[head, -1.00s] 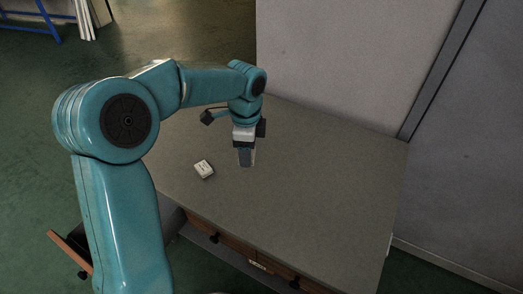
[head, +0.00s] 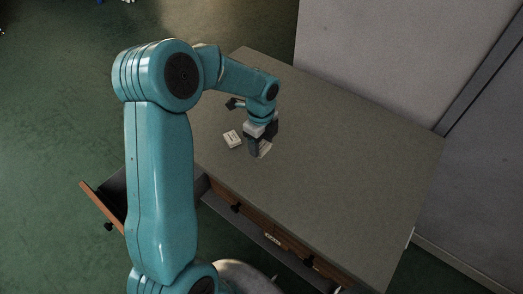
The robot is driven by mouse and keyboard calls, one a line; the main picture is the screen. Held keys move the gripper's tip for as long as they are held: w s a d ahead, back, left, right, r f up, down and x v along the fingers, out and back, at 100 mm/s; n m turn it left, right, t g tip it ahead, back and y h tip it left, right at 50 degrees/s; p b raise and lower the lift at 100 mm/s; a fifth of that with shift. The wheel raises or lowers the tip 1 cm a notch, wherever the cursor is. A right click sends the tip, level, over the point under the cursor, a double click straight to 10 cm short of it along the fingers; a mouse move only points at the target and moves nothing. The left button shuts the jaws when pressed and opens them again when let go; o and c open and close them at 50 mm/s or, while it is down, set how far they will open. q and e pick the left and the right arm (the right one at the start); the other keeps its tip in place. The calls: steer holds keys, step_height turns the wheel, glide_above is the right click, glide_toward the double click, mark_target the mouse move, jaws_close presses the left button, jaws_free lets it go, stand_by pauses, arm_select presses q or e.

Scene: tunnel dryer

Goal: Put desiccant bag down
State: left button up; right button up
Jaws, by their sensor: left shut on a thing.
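My left gripper (head: 258,150) points down over the left part of the grey table (head: 330,150), close to its top. It is shut on a small pale thing, taken to be the desiccant bag (head: 265,150), mostly hidden by the fingers. I cannot tell whether the bag touches the table. My right gripper is not in view.
A small white block (head: 232,139) with dark marks lies just left of my left gripper. An open drawer (head: 102,208) sticks out at the table's left. The table's right side is clear. A grey wall panel (head: 390,60) stands behind.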

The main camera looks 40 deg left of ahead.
mark_target(261, 153)
arm_select(q)
steer(key=shift+f, duration=2.3)
steer(key=shift+f, duration=0.25)
steer(key=o, duration=1)
steer(key=shift+o, duration=0.2)
steer(key=shift+r, duration=0.1)
step_height(261, 153, up, 12)
steer(key=shift+r, duration=0.2)
